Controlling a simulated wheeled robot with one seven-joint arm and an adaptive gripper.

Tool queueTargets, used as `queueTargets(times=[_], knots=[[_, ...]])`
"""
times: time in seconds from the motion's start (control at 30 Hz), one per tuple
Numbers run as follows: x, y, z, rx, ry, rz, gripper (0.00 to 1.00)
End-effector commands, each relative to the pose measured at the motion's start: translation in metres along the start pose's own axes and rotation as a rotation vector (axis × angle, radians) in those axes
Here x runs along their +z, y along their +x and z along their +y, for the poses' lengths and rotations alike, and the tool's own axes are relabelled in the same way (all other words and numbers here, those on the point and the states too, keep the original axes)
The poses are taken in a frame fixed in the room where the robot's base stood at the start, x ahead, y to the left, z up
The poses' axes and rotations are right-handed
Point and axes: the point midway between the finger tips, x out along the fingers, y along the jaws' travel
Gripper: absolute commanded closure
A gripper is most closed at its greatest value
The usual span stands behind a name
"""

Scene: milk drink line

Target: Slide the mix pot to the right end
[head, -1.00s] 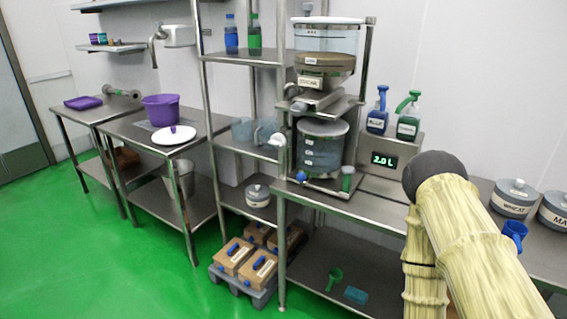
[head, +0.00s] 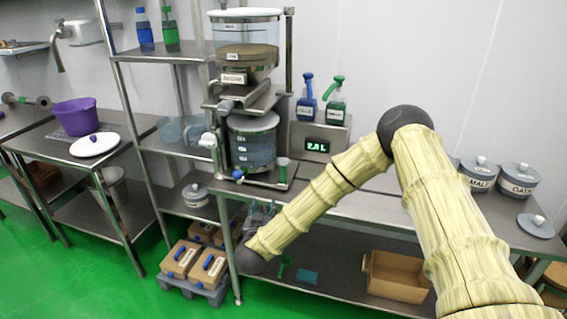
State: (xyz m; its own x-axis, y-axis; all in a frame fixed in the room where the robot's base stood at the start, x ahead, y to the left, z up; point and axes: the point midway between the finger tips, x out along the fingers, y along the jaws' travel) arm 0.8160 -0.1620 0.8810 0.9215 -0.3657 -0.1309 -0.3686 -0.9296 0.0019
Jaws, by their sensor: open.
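The mix pot appears to be the clear, level-marked vessel (head: 252,150) with a pale lid in the head view. It stands upright on a metal base below the hopper, left of the scale display. My gripper (head: 262,210) is partly visible at the front edge of the steel table, below and in front of the pot. It is open and apart from the pot. My arm's dark wrist joint partly hides its lower side, and its fingers are small in the picture.
The hopper (head: 246,62) hangs directly above the pot. Lidded grey pots (head: 478,176) stand further right. A cardboard box (head: 397,277) is on the lower shelf.

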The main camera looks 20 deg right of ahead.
Motion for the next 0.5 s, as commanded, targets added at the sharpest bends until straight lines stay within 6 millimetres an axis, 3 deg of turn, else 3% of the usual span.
queueTargets(times=[0.03,0.1,0.2,0.5], knots=[[-0.026,0.013,0.008,0.060,0.010,0.040,0.55],[-0.053,0.025,0.018,0.128,0.014,0.083,0.55],[-0.076,0.034,0.028,0.191,0.017,0.117,0.55],[-0.086,0.059,0.038,0.223,0.017,0.131,0.55]])
